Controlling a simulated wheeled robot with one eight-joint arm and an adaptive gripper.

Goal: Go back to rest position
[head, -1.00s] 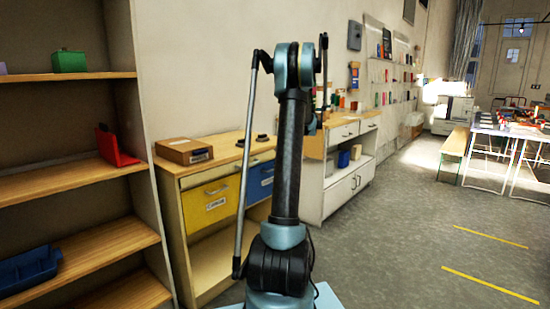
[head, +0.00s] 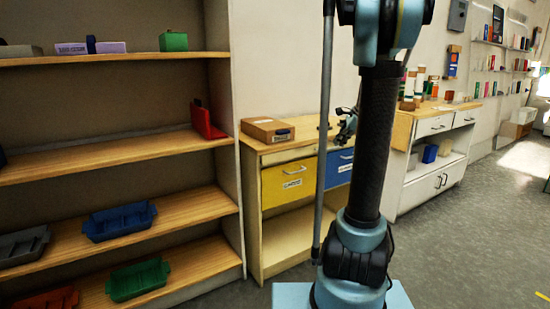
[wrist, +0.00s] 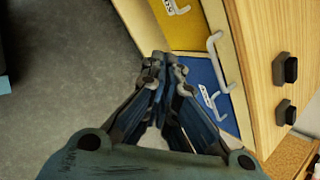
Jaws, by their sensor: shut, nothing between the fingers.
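My gripper (wrist: 163,62) shows in the wrist view, its two fingers together and nothing between them. It is in front of a cabinet with a yellow drawer (wrist: 185,22) and a blue drawer (wrist: 207,80). The fingertips appear close to the blue drawer's front, but I cannot tell whether they touch it. In the head view my arm stands upright right of centre and hides part of the cabinet. The yellow drawer (head: 288,184) and the blue drawer (head: 338,167) look shut there.
A shelf unit (head: 120,148) with bins and boxes stands at the left. A cardboard box (head: 268,130) sits on the cabinet's wooden top. Two dark knob-like pieces (wrist: 285,69) show on it in the wrist view. A white cabinet (head: 432,190) stands right. Grey floor (head: 470,245) is clear.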

